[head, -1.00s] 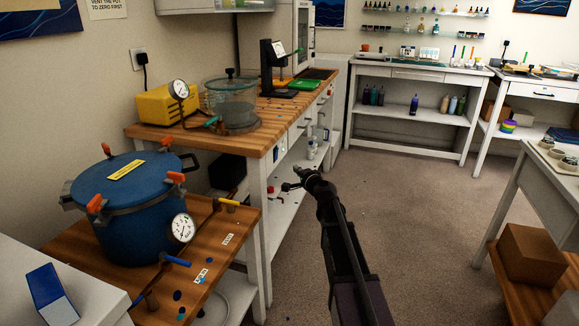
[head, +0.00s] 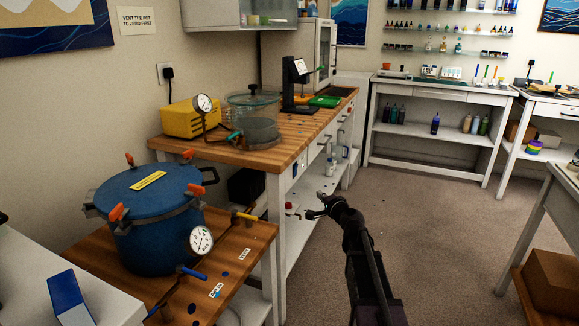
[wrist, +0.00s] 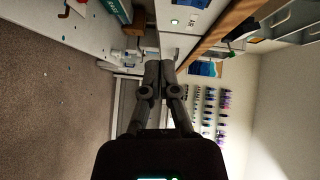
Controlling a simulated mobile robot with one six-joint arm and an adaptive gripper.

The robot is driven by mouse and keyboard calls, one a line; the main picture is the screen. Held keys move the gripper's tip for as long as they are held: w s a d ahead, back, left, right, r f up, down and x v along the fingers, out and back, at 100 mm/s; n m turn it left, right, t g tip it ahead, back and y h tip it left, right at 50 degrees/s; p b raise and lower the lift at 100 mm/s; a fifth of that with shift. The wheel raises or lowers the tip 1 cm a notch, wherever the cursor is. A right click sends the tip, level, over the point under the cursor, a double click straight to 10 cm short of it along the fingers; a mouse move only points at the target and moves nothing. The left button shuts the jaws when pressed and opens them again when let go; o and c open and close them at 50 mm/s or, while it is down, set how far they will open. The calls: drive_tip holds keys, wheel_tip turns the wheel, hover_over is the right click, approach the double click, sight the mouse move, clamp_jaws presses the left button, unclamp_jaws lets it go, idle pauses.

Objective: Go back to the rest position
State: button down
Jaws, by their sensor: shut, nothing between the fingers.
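My gripper (head: 308,213) is held out over the floor in the head view, just right of the white workbench's front leg and lower shelf. It is empty. In the wrist view its two fingers (wrist: 159,66) point forward with their tips together. The picture there is turned on its side, with the floor at left and the bench and wall shelves at right. The gripper touches nothing that I can see.
A blue pressure pot (head: 150,215) stands on a low wooden bench (head: 245,262) at left. The wood-topped workbench (head: 215,150) holds a yellow pump (head: 190,118) and a clear chamber (head: 253,120). The carpet floor (head: 430,220) is open ahead and right.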

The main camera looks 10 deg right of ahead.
drive_tip(key=s+a+f+n+g+y, duration=0.1)
drive_tip(key=s+a+f+n+g, duration=0.4)
drive_tip(key=s, duration=0.3)
drive_tip(key=s+a+f+n+g+y, duration=0.1)
drive_tip(key=s+a+f+n+g, duration=0.4)
drive_tip(key=s, duration=0.3)
drive_tip(key=s+d+f+n+g+h, duration=0.2)
drive_tip(key=s+f+g+h, duration=0.1)
drive_tip(key=s, duration=0.6)
drive_tip(key=s+d+f+n+g+h, duration=0.2)
drive_tip(key=s+f+g+h, duration=0.15)
drive_tip(key=s, duration=0.45)
wheel_tip(320, 180, up, 32)
drive_tip(key=p, duration=3.2)
drive_tip(key=shift+d+r+p, duration=0.15)
drive_tip(key=shift+r+p, duration=0.1)
drive_tip(key=shift+p, duration=0.15)
